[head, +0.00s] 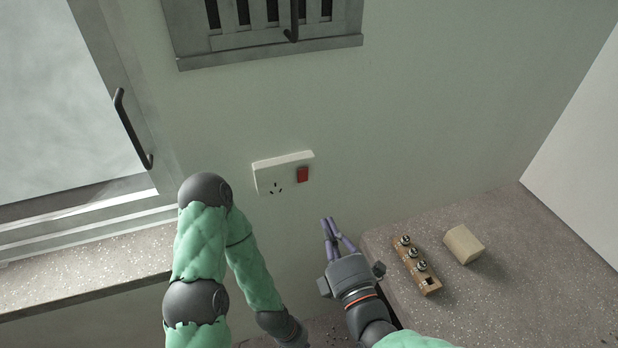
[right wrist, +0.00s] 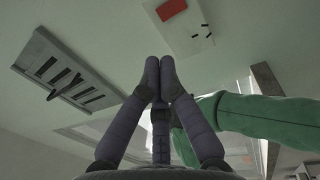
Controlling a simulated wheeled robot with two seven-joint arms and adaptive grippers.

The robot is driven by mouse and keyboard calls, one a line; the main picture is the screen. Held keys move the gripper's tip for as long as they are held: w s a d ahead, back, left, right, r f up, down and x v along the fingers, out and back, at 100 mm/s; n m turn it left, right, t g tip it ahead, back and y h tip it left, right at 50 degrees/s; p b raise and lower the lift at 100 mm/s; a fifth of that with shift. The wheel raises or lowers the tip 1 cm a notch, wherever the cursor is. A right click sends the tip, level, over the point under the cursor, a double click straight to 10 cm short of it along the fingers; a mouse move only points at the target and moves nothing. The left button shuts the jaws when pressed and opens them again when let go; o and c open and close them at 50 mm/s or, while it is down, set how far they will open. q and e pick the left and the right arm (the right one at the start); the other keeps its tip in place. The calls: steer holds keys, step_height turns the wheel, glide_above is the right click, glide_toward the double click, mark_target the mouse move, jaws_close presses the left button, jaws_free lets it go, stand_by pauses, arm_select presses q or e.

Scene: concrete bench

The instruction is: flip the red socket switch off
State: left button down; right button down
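A white wall socket plate (head: 268,178) is on the green-grey wall, with its red switch (head: 303,174) at the right end. Whether the switch is on or off cannot be told. In the right wrist view the socket plate (right wrist: 188,35) and red switch (right wrist: 172,9) show at the top, beyond the fingertips. My right gripper (head: 328,222) is below and slightly right of the switch, apart from it. Its purple fingers (right wrist: 160,62) are together at the tips with nothing between them.
A speckled bench (head: 520,265) at the right holds a wooden block with metal pegs (head: 415,265) and a beige block (head: 463,244). A grey vent (head: 265,38) is above the socket. A window with a dark handle (head: 132,130) is at the left, above a speckled sill (head: 85,278).

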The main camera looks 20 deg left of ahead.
mark_target(305, 170)
steer(key=shift+w, duration=0.1)
steer(key=b+x, duration=0.3)
steer(key=x, duration=1)
steer(key=shift+w+a, duration=0.25)
steer(key=shift+r, duration=0.1)
steer(key=shift+w, duration=0.1)
steer(key=shift+w+a+r+p, duration=0.2)
steer(key=shift+r+p, duration=0.15)
steer(key=shift+p, duration=0.7)
steer(key=shift+f, duration=0.3)
steer(key=shift+d+b, duration=0.1)
steer(key=shift+b, duration=0.2)
